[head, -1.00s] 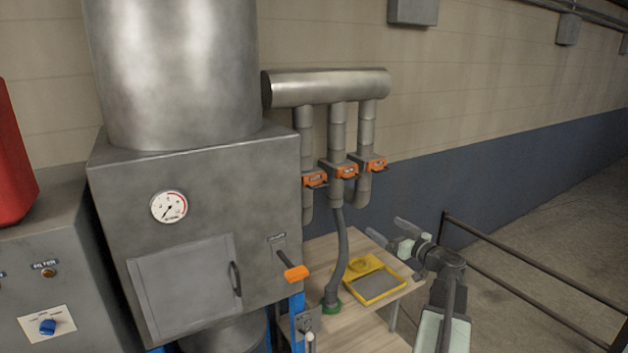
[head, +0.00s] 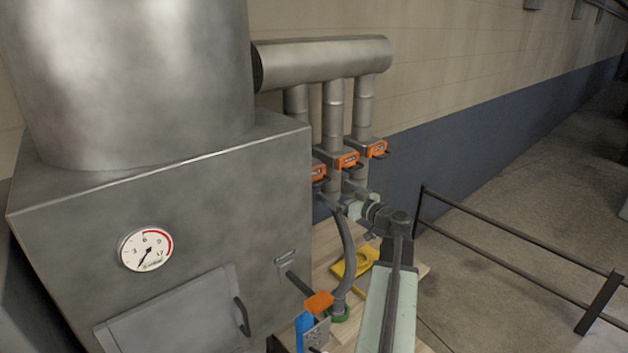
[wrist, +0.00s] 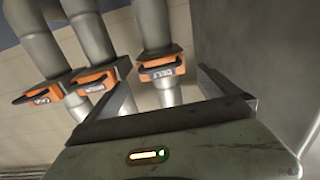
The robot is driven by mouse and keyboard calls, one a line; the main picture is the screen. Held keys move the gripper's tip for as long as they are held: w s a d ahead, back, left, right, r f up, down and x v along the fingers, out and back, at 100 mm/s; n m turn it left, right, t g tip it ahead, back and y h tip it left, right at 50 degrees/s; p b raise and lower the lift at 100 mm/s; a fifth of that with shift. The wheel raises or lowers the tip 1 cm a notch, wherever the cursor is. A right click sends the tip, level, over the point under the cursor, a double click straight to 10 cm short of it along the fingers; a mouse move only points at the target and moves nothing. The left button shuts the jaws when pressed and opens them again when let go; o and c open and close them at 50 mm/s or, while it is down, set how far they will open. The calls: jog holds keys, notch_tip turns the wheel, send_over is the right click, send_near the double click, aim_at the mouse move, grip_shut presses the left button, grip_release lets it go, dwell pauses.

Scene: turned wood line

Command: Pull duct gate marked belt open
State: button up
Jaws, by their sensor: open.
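The duct gate marked belt (wrist: 161,66) is an orange-fronted slide with a black handle, on a grey pipe. In the wrist view its label is upside down, and it lies ahead, between my gripper's fingers (wrist: 166,84). It appears pushed in. In the head view it seems to be the leftmost gate (head: 319,172), partly hidden by the cabinet edge. My gripper (head: 340,200) is open and empty, just below the gates in the head view. No contact with the handle shows.
Two similar orange gates stand beside it, a middle one (head: 347,160) and a right one (head: 377,149). The grey cabinet (head: 180,215) is close on the left. A flexible hose (head: 348,255) drops to the wooden table. A yellow tray (head: 355,262) lies there. A railing (head: 510,235) stands right.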

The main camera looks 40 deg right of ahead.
aim_at(322, 183)
jog(key=w, duration=0.7)
jog(key=shift+w+d, duration=0.3)
jog(key=shift+d, duration=0.05)
